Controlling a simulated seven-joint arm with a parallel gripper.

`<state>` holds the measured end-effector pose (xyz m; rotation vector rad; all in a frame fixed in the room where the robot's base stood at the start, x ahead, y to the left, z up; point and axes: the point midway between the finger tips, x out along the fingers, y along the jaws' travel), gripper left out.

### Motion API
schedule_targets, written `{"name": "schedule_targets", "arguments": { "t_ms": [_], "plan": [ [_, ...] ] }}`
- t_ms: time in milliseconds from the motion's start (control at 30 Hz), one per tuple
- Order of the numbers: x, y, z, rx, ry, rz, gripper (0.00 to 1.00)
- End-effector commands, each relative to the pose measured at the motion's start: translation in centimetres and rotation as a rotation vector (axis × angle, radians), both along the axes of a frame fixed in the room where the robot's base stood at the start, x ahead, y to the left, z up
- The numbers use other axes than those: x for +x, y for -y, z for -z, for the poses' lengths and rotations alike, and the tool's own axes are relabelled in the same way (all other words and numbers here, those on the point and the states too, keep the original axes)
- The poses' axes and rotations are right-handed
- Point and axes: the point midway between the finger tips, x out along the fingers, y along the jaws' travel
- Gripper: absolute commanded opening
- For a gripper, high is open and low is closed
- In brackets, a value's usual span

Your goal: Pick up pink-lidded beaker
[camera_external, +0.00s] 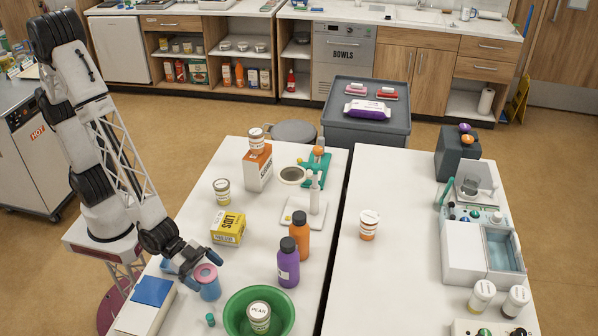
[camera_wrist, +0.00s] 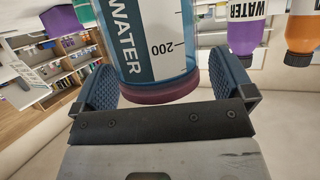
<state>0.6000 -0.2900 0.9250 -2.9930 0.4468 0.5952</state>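The pink-lidded beaker (camera_external: 209,286) stands upright near the front of the left table, with a blue body and a pink lid. In the wrist view the beaker (camera_wrist: 150,45) appears upside down, with a dark label reading WATER, a 200 mark and its lid edge towards my gripper. My gripper (camera_external: 194,262) is at lid height right beside it. In the wrist view my gripper's two blue fingers (camera_wrist: 165,85) are spread on either side of the beaker. A gap shows between the beaker and the right finger; contact on the left is unclear.
A green bowl (camera_external: 237,309) holding a PEAR jar (camera_external: 259,316) stands close to the right of the beaker. Purple (camera_external: 288,268) and orange (camera_external: 299,240) bottles stand beyond it. A yellow LIDS box (camera_external: 228,227) is behind. A blue-topped box (camera_external: 150,300) lies left.

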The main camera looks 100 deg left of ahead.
Motion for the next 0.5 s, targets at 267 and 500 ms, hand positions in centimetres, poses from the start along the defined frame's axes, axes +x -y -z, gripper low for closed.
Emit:
{"name": "schedule_targets", "arguments": {
  "t_ms": [267, 500],
  "plan": [
    [0.0, 0.0, 0.0, 0.0, 0.0, 0.0, 0.57],
    [0.02, 0.01, -0.05, 0.0, 0.001, 0.0, 0.38]
  ]
}}
